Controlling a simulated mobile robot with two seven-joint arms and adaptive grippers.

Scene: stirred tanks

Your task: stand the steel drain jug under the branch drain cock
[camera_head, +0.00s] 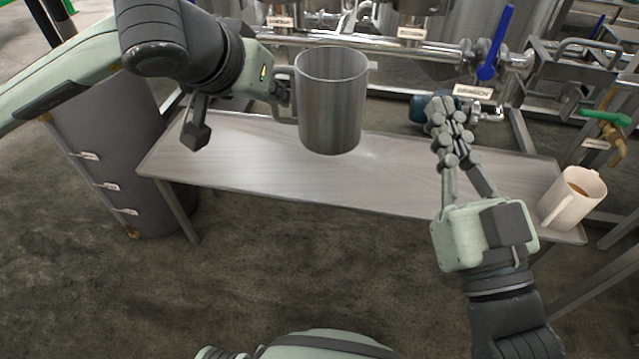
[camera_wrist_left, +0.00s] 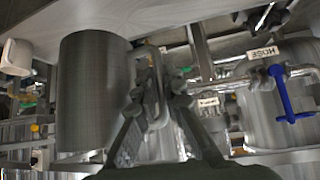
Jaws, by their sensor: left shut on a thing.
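The steel drain jug (camera_head: 332,105) is upright in the air above the metal bench, its open top facing up. My left gripper (camera_head: 283,94) is shut on its handle, at the jug's left side. In the left wrist view the jug (camera_wrist_left: 92,95) stands left of the fingers (camera_wrist_left: 157,90), which grip the handle. The branch drain cock (camera_head: 488,112) is to the right, below the BRANCH label (camera_head: 472,91), partly hidden by my right gripper. My right gripper (camera_head: 450,118) has its fingers together and looks empty, in front of the pipework near the cock.
The long metal bench (camera_head: 240,160) has a clear top left of my right gripper. A cream jug (camera_head: 572,198) with brownish liquid stands at its right end, below a green-handled tap (camera_head: 606,120). A blue valve handle (camera_head: 495,45) rises above the pipes. A grey drum (camera_head: 105,150) stands left.

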